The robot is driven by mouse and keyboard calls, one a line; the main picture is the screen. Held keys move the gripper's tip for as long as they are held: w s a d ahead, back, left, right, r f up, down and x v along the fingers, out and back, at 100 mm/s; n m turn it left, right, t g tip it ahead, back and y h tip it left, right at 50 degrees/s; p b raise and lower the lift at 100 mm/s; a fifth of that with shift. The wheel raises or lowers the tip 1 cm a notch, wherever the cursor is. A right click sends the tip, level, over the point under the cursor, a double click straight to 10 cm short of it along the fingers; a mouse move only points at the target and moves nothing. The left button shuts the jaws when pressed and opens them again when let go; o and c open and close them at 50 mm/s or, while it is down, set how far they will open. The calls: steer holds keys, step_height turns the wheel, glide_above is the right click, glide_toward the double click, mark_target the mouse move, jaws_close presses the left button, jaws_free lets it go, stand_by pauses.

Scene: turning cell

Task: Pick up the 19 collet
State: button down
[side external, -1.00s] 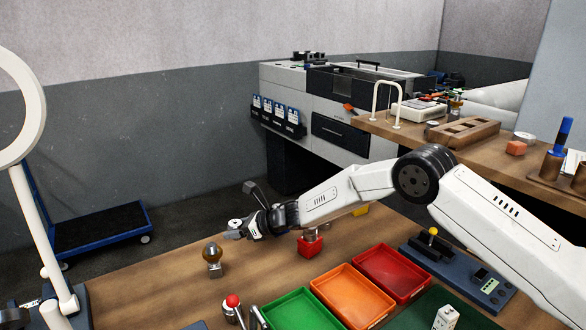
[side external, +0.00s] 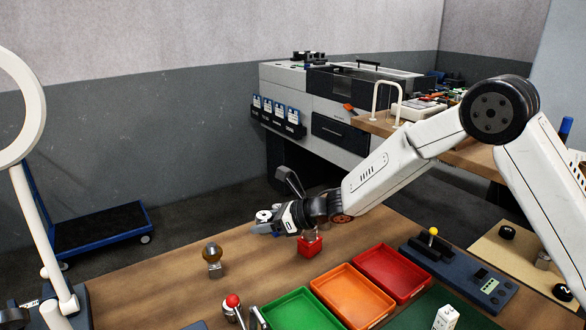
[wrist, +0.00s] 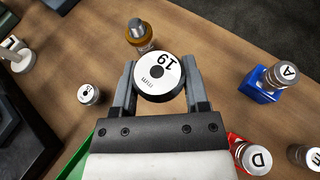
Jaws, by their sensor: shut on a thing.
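The 19 collet (wrist: 160,77) is a round metal piece with a white top face, a dark centre hole and the marking 19 mm. In the wrist view my gripper (wrist: 158,90) is shut on it, one finger on each side. In the side external view my gripper (side external: 268,222) holds the collet (side external: 264,215) above the wooden table. The collet's lower part is hidden in the wrist view.
A red block with a metal piece (side external: 309,245) stands close on the right. Green (side external: 293,312), orange (side external: 352,296) and red (side external: 394,273) trays lie in front.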

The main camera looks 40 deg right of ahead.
steer(key=shift+s+d+r, duration=0.15)
steer(key=shift+s+r, duration=0.15)
steer(key=shift+s, duration=0.35)
